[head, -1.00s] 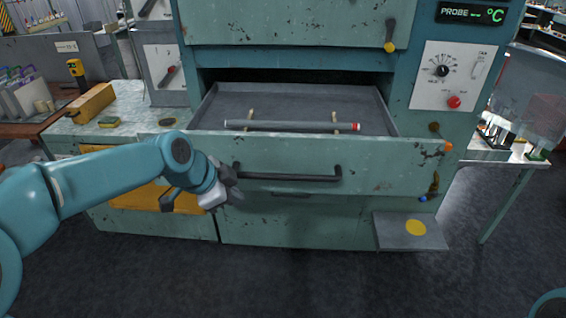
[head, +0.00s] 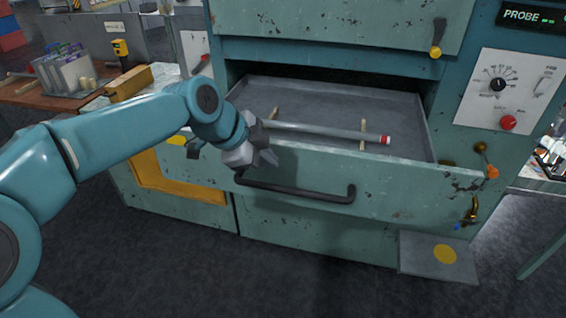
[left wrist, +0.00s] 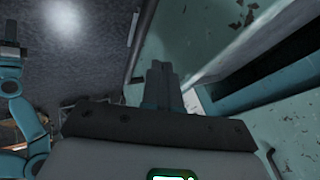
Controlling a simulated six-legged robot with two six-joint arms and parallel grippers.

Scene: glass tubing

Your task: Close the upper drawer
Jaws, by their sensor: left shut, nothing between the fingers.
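The upper drawer (head: 395,196) stands open in the teal cabinet, pulled out toward me. Its dark bar handle (head: 300,194) runs across the front panel. A grey tube with a red end (head: 335,132) lies across two small tan supports inside the drawer. My left gripper (head: 268,157) is shut and empty, at the left part of the drawer front near its top edge, above the handle's left end. I cannot tell whether it touches the panel. In the left wrist view its closed fingers (left wrist: 160,82) point toward teal panels.
A grey plate with a yellow disc (head: 445,254) juts out low at the right. A valve with an orange knob (head: 492,172) sits beside the drawer's right end. A latch (head: 437,42) hangs on the panel above. A side bench with a rack (head: 72,72) stands at the left.

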